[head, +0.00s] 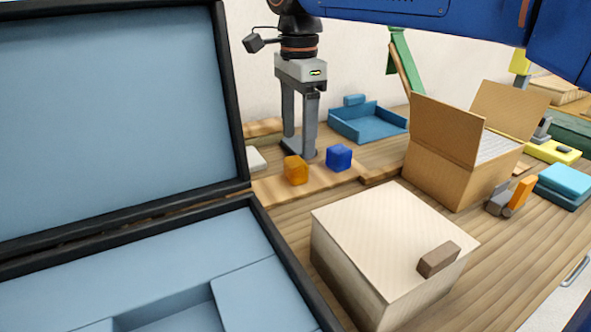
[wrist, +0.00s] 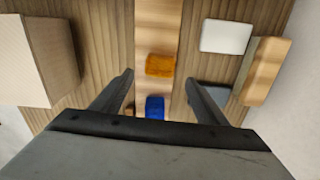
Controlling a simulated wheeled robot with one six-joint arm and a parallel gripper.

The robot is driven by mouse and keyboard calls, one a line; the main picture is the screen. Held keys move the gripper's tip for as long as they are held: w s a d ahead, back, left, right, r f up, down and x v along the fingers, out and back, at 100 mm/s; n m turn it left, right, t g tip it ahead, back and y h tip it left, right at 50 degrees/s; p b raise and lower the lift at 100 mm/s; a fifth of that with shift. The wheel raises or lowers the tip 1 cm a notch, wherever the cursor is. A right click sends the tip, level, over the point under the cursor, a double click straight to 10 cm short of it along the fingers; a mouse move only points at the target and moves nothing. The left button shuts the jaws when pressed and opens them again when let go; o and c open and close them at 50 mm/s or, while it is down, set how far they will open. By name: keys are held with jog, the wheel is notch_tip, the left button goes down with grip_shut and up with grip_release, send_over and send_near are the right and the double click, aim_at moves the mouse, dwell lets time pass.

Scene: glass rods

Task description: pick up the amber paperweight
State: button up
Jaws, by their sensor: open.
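The amber paperweight (head: 296,170) is a small orange block on a light wooden strip on the table. It also shows in the wrist view (wrist: 160,66), near the picture's middle. A similar blue block (head: 339,157) lies close to its right, with a gap between. In the wrist view the blue block (wrist: 155,108) is below the amber one. My gripper (head: 298,151) points down, open and empty, its fingertips appearing just behind the amber block in the head view. In the wrist view the fingers (wrist: 160,80) stand apart, with the amber block slightly beyond the tips.
A white block (head: 256,158) lies left of the amber one. A pale box (head: 385,235) with a brown block (head: 438,259) on top stands in front. An open cardboard box (head: 440,170) stands right, a blue tray (head: 368,126) behind. A large open case (head: 245,212) fills the left.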

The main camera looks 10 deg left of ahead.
aim_at(296, 161)
jog(key=shift+s+a+f, duration=0.1)
jog(key=shift+f, duration=1.7)
jog(key=shift+s+a+f, duration=0.1)
jog(key=shift+f, duration=1.65)
jog(key=shift+c, duration=0.7)
jog(key=c, duration=1.2)
